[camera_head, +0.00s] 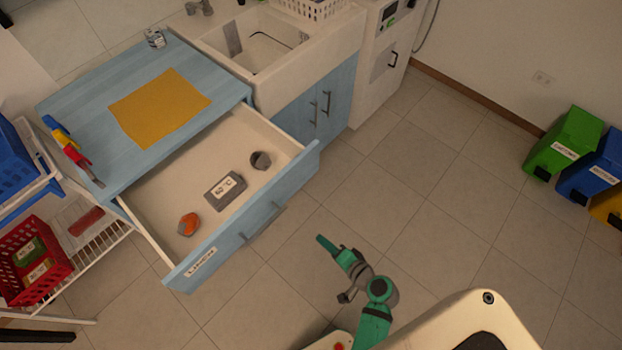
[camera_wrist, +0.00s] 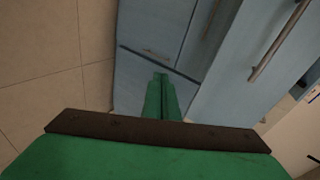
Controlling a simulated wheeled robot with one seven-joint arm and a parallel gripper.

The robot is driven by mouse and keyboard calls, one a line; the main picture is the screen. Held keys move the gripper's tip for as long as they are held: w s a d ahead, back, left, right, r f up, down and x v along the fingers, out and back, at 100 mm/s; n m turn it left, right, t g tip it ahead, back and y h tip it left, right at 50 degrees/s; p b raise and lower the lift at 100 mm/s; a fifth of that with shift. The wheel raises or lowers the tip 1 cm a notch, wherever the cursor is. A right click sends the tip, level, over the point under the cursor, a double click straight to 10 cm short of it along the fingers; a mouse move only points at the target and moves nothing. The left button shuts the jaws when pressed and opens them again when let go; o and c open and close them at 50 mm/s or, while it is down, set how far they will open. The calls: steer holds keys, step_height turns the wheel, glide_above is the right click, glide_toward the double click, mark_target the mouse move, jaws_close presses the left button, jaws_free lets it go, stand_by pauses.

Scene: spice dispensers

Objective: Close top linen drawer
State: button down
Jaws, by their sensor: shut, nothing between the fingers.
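The top linen drawer (camera_head: 245,228) is pulled far out of the blue cabinet (camera_head: 215,82) in the head view. Its blue front has a label reading LINEN and a grey bar handle (camera_head: 264,222). Inside lie a grey box with a white label (camera_head: 224,190), an orange item (camera_head: 188,224) and a small dark grey item (camera_head: 261,160). My green gripper (camera_head: 321,240) is shut and empty, in front of the drawer's right part and apart from it. In the wrist view my shut fingers (camera_wrist: 160,78) point toward blue cabinet fronts with bar handles.
A sink (camera_head: 262,48) stands right of the cabinet. A yellow cloth (camera_head: 160,107) lies on the cabinet top. A rack with a red basket (camera_head: 33,262) is at left. Green and blue bins (camera_head: 566,140) stand at far right. The tiled floor between is clear.

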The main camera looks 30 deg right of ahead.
steer(key=w+d+r+t+y, duration=0.2)
steer(key=w+d+r, duration=0.1)
steer(key=d+r, duration=0.25)
steer(key=t+y, duration=0.2)
steer(key=t, duration=0.1)
glide_toward(302, 173)
steer(key=x, duration=0.6)
steer(key=shift+w, duration=0.2)
